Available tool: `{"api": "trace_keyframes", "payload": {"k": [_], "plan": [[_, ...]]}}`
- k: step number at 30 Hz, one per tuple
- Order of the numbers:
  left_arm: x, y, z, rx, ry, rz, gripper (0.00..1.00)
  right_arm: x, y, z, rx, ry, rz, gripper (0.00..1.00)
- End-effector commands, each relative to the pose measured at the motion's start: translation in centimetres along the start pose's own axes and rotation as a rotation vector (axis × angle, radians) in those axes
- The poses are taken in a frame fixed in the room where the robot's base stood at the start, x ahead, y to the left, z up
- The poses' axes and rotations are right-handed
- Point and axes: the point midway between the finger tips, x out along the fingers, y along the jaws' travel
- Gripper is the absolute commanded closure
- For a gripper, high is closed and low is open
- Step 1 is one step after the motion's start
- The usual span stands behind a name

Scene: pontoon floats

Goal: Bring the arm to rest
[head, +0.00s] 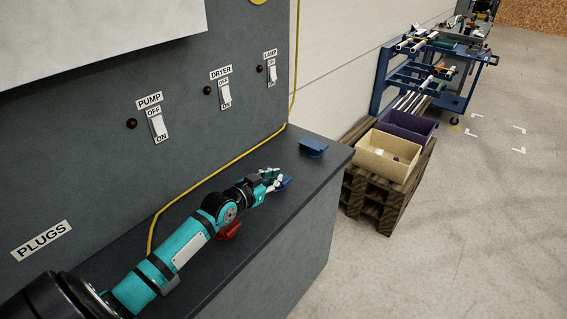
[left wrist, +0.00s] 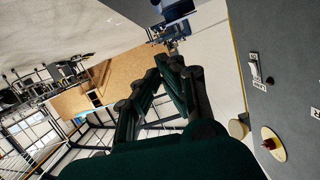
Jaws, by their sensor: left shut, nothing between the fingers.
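My left arm, teal with black joints, reaches in from the lower left over the dark bench top in the head view. My left gripper (head: 272,181) is at its end, above the bench near its front edge. In the left wrist view the gripper's fingers (left wrist: 171,64) come together at the tips, shut with nothing between them. My right gripper does not show in either view.
A grey panel carries PUMP (head: 158,125), DRYER (head: 224,93) and LAMP (head: 271,72) switches. On the bench are a blue piece (head: 313,146), another blue piece (head: 285,183) by my gripper and a red piece (head: 229,230) beside my arm. A yellow cable (head: 190,187) runs behind.

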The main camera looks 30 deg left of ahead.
Motion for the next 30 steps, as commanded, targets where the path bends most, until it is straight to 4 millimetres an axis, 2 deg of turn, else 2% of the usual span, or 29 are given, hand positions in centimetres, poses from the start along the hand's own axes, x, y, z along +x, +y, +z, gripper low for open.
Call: {"api": "trace_keyframes", "payload": {"k": [1,4,14,17,20,21,24,27,30], "plan": [[-0.9,0.0,-0.3,0.001,-0.002,0.0,1.0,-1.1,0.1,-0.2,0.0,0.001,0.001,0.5],[-1.8,0.0,-0.2,0.002,-0.001,0.001,1.0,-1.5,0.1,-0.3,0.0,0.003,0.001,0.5],[-2.4,0.6,0.5,0.001,-0.011,0.008,1.0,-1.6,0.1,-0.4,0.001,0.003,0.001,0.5],[-3.1,3.1,2.2,0.004,-0.07,0.041,1.0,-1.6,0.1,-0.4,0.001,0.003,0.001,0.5],[-5.0,7.6,5.4,0.018,-0.19,0.099,1.0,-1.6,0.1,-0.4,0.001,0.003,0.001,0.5],[-6.3,9.8,6.9,0.024,-0.252,0.125,1.0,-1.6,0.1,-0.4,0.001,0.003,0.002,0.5],[-10.3,14.8,10.1,0.041,-0.413,0.173,1.0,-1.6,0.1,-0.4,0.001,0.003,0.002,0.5],[-14.2,17.9,12.1,0.052,-0.547,0.191,1.0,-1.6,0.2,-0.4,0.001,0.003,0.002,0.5],[-17.6,19.9,13.3,0.056,-0.652,0.192,1.0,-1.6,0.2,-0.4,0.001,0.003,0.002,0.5]]}}
